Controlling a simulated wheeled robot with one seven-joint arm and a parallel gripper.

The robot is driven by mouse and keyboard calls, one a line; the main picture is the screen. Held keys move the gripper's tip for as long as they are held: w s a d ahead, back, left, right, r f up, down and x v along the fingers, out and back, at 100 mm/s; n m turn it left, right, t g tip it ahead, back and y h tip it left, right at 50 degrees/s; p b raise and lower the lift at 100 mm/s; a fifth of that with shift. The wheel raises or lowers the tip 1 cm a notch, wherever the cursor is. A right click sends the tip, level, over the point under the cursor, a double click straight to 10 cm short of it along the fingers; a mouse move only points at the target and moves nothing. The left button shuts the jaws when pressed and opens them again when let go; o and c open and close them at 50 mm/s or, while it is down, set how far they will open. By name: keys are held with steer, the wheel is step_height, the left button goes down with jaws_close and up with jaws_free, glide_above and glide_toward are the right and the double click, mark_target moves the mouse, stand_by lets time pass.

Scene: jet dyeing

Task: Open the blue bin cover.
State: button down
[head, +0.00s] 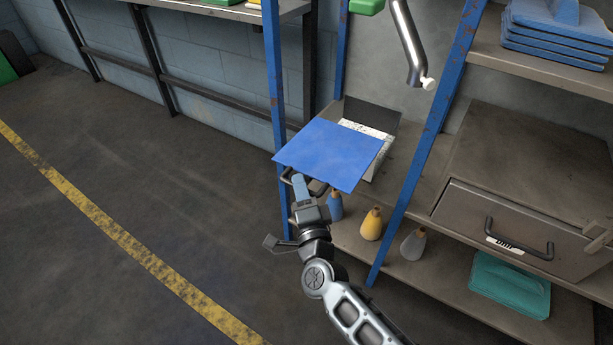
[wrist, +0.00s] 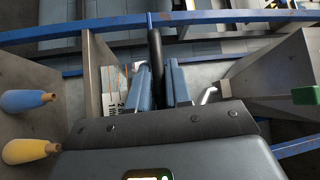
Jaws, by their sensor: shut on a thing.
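The blue bin cover (head: 332,152) is a flat blue panel at the shelf rack's left end in the head view. A dark handle (head: 318,187) shows at its near edge. My gripper (head: 300,183) is at this near edge, below the panel, shut on the handle. In the wrist view the dark handle bar (wrist: 155,50) runs between the two blue fingers of my gripper (wrist: 160,85). A speckled white surface (head: 366,130) and a dark grey panel (head: 372,118) show behind the cover. The bin's inside is hidden.
Blue rack posts (head: 425,140) stand on both sides of the cover. Bottles (head: 371,224) stand on the lower shelf. A metal drawer box (head: 500,225) and a teal folded stack (head: 510,285) are at right. A metal pipe (head: 408,45) hangs above. Floor at left is clear.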

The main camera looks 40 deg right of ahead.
steer(key=c, duration=1.1)
jaws_free()
steer(key=shift+c, duration=0.2)
steer(key=shift+a, duration=0.1)
steer(key=v, duration=0.7)
steer(key=shift+s, duration=0.4)
steer(key=shift+a+f, duration=0.1)
steer(key=shift+a, duration=0.05)
steer(key=s+a+r+n+y+p, duration=0.25)
steer(key=s+r+n, duration=0.2)
steer(key=s, duration=0.55)
steer(key=s+a+r+n+y+p, duration=0.1)
steer(key=s+a+r+n+y, duration=0.25)
steer(key=s+n, duration=0.45)
steer(key=s+d+r+n+g+y+p, duration=0.1)
steer(key=s+r+n+g+y+p, duration=0.1)
steer(key=s+r+n, duration=0.6)
steer(key=s+r+g+p, duration=0.1)
steer(key=s+r, duration=0.3)
steer(key=s, duration=0.2)
steer(key=shift+s+d+r+n, duration=0.2)
steer(key=shift+s+r+n, duration=0.05)
steer(key=shift+r+n, duration=0.1)
